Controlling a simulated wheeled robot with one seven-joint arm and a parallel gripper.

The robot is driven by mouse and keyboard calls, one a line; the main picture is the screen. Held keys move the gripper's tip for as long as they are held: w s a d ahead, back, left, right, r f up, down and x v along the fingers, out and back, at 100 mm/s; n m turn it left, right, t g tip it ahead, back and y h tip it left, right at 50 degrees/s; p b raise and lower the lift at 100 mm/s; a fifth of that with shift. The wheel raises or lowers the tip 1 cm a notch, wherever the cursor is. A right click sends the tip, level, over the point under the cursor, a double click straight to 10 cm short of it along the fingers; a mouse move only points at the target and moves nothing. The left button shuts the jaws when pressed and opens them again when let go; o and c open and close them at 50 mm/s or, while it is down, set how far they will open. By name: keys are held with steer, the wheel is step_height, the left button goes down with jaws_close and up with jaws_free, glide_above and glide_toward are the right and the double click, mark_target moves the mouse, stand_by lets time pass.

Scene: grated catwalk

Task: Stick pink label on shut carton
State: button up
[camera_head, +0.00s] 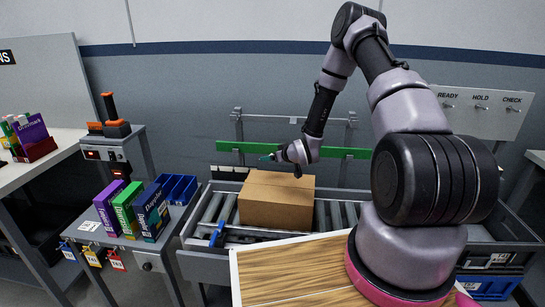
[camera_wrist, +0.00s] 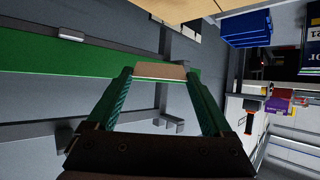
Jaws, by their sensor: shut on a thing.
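The shut brown carton (camera_head: 277,205) stands upright on the roller conveyor, its top flaps closed with a seam across. My gripper (camera_head: 266,157) is just above and behind the carton's back edge, pointing left, apart from it. In the wrist view, my gripper (camera_wrist: 160,75) has its two green fingers shut on a thin, flat, brownish strip (camera_wrist: 160,71) across the tips. The strip is probably the label, but its pink colour does not show in this shade. No label can be made out on the carton's visible faces.
A green rail (camera_head: 230,147) runs behind the conveyor (camera_head: 222,212). At left, a grey stand (camera_head: 170,225) carries several coloured boxes and a blue bin (camera_head: 178,187). A wood-topped surface (camera_head: 290,270) lies in front. A switch panel (camera_head: 480,105) is on the right.

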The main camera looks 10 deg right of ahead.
mark_target(273, 183)
steer(key=shift+s+f, duration=0.1)
steer(key=shift+f, duration=4.8)
steer(key=o, duration=1.1)
steer(key=shift+c, duration=0.2)
steer(key=shift+d+r, duration=0.1)
steer(key=shift+v, duration=3.95)
step_height(273, 183, up, 6)
